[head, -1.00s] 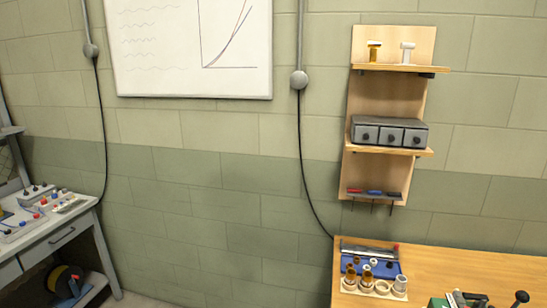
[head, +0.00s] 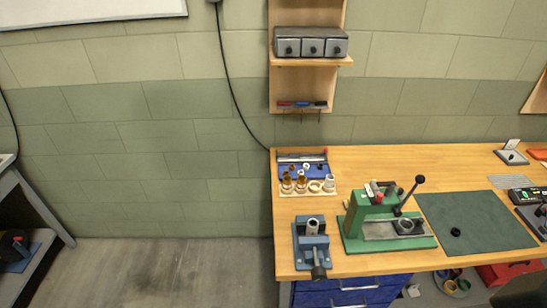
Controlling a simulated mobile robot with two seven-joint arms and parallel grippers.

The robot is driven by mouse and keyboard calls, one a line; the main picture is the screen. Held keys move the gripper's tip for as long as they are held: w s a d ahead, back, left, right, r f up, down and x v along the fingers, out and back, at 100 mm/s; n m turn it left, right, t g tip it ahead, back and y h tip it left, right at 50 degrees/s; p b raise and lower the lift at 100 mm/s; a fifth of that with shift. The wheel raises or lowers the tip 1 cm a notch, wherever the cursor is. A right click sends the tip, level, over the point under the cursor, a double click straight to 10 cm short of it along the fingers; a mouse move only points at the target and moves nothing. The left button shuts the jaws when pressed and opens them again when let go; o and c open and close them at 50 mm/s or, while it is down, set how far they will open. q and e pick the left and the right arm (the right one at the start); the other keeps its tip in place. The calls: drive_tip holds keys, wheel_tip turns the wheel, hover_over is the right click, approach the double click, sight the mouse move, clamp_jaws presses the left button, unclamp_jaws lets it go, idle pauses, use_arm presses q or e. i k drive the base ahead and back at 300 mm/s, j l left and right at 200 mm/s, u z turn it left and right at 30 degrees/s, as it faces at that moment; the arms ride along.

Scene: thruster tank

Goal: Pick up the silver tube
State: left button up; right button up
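A small silver tube-like piece (head: 312,227) stands upright in the blue vise (head: 310,250) at the front left of the wooden workbench. Another silver-white cylinder (head: 329,184) stands at the right end of a pale wooden holder (head: 308,194) behind the vise, next to several brass-coloured pieces (head: 287,186). I cannot tell which of these is the silver tube of the task. Neither of my grippers can be made out in the head view.
The workbench (head: 380,160) also holds a green press (head: 375,222) with a black-knobbed lever and a dark green mat (head: 470,220). A shelf unit (head: 310,85) hangs above the back left. The grey floor (head: 170,270) left of the bench is clear.

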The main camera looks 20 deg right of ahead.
sight(310, 230)
drive_tip(key=z, duration=0.8)
drive_tip(key=i+l+u, duration=0.2)
drive_tip(key=l+u, duration=0.15)
drive_tip(key=l, duration=0.25)
drive_tip(key=i, duration=0.05)
